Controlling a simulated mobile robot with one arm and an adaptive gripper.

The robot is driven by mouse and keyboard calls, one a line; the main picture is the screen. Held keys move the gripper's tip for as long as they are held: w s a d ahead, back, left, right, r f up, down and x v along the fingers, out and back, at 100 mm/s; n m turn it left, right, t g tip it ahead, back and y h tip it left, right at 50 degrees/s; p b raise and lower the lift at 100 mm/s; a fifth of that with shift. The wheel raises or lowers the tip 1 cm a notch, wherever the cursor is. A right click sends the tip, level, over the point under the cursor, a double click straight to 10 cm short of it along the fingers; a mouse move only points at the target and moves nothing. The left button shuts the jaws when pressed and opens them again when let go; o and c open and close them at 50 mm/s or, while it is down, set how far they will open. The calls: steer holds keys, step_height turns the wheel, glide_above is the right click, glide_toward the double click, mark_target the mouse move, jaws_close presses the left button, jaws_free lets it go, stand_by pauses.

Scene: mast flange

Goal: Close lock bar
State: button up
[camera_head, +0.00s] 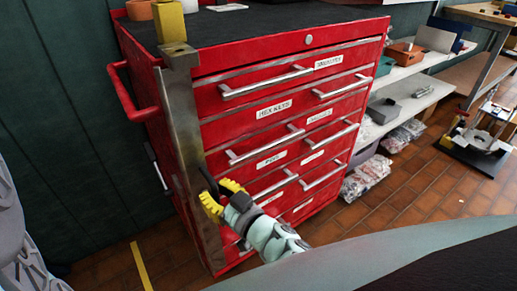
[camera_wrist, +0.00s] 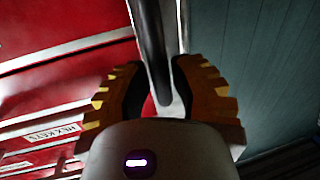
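The lock bar (camera_head: 182,130) is a tall grey metal bar, upright along the left front edge of the red tool cabinet (camera_head: 255,107). A dark, slim handle (camera_head: 207,182) stands out from its lower half. My gripper (camera_head: 222,195), with yellow ribbed fingers, is at this handle, in front of the bar. In the wrist view, the handle (camera_wrist: 152,45) runs down between the two fingers (camera_wrist: 160,88). The fingers are apart, with narrow gaps on both sides of the handle. Part of the lower bar is hidden behind my gripper.
The cabinet's labelled drawers (camera_head: 267,90) are shut, with silver handles sticking out. A red side handle (camera_head: 127,92) projects at the left. A yellow block (camera_head: 169,22) stands on the cabinet top. Shelves with bags (camera_head: 367,176) are at the right. Brick floor (camera_head: 400,215) is open there.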

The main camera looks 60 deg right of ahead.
steer(key=o, duration=0.3)
steer(key=shift+o, duration=0.2)
steer(key=s+a, duration=0.2)
steer(key=s, duration=0.9)
steer(key=shift+s, duration=0.4)
steer(key=shift+r, duration=0.1)
